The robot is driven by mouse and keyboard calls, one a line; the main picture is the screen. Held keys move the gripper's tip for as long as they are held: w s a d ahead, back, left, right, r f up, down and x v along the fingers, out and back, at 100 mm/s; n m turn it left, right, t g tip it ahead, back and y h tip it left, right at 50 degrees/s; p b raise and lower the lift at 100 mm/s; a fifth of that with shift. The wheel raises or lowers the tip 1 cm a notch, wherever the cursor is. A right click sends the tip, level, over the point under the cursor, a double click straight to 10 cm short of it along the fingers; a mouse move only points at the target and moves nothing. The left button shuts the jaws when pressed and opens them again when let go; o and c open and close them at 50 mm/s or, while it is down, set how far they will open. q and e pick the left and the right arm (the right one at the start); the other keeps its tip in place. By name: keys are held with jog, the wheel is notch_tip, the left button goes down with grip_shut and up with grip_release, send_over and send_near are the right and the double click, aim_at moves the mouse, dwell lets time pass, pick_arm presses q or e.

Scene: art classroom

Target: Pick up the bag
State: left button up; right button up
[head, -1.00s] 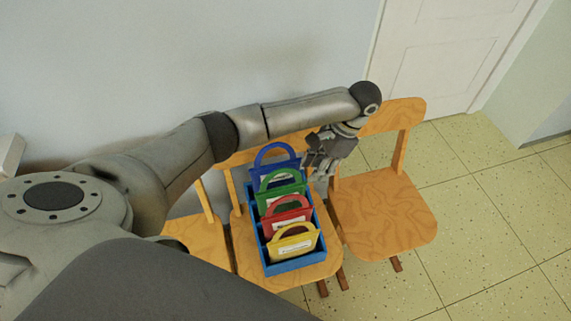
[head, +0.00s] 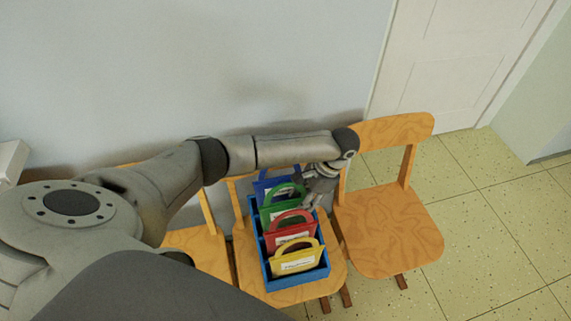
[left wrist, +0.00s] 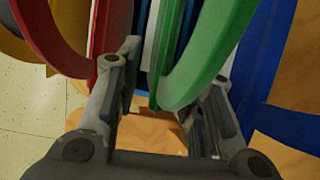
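A blue, a green, a red and a yellow bag stand in a row in a blue box (head: 302,279) on the middle chair. The blue bag (head: 266,185) is at the back, then the green bag (head: 279,206), red bag (head: 284,236) and yellow bag (head: 297,264). My left gripper (head: 308,198) is low at the right side of the box, beside the green bag. In the left wrist view my left gripper (left wrist: 170,75) is open, with the green bag's edge (left wrist: 196,70) between its fingers. The red bag (left wrist: 42,35) is just left of one finger. My right gripper is not in view.
The middle chair's seat (head: 259,288) shows around the box. Another wooden chair (head: 388,242) stands close on the right, and one (head: 196,243) on the left. A wall is behind them. Open tiled floor (head: 495,225) lies to the right.

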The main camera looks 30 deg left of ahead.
pick_arm(q)
grip_shut()
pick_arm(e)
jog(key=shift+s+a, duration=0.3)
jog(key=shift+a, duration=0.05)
